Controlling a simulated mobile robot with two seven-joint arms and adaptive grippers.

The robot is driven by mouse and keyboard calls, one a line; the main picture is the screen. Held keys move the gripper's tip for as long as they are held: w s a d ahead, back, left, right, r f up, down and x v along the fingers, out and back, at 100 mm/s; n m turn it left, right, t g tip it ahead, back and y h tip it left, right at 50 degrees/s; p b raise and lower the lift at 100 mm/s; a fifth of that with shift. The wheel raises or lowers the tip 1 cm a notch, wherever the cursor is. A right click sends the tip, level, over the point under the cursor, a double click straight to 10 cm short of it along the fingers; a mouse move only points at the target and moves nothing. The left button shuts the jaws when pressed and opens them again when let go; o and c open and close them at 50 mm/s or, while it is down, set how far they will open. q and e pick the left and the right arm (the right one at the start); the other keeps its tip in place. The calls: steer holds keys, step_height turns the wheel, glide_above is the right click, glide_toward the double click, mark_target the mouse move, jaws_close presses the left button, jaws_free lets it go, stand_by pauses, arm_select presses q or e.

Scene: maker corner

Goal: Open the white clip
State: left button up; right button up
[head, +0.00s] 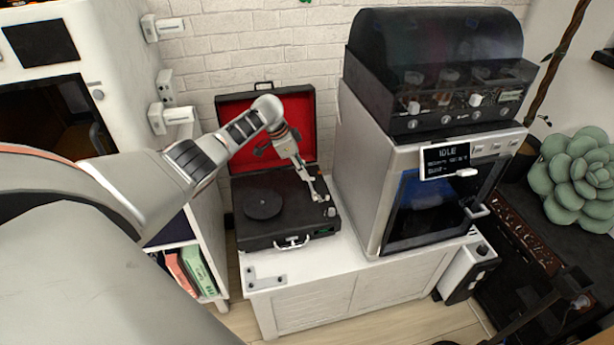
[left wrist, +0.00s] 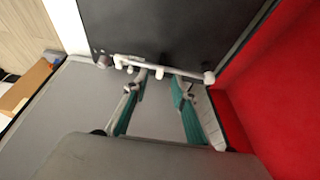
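The record player (head: 285,228) stands open on a white cabinet, its tonearm at the right side of its deck. In the left wrist view the pale tonearm (left wrist: 165,69) runs across the dark deck (left wrist: 180,30). Small white pieces (left wrist: 130,69) sit by its left end; one may be the white clip, but I cannot tell. My left gripper (head: 318,190) is over the deck's right side beside the tonearm. In the left wrist view its teal-padded fingers (left wrist: 158,82) are apart with nothing clearly between them, their tips close to the tonearm. Contact cannot be judged. My right gripper is not in view.
The red-lined lid (head: 235,112) stands raised behind the deck. A large grey machine (head: 370,160) with a display stands close on the right. A white unit (head: 130,50) is at the left.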

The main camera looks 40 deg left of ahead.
mark_target(310, 179)
arm_select(q)
steer(key=b+x, duration=0.1)
steer(key=x, duration=0.1)
steer(key=shift+f, duration=0.4)
steer(key=shift+w+d+f, duration=0.1)
steer(key=shift+w+f, duration=0.1)
steer(key=shift+w, duration=0.05)
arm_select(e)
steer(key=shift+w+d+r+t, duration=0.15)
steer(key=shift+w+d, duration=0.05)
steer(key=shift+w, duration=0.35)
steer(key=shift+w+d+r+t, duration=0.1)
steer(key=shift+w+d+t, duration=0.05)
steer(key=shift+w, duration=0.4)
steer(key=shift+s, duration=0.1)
arm_select(q)
jaws_close()
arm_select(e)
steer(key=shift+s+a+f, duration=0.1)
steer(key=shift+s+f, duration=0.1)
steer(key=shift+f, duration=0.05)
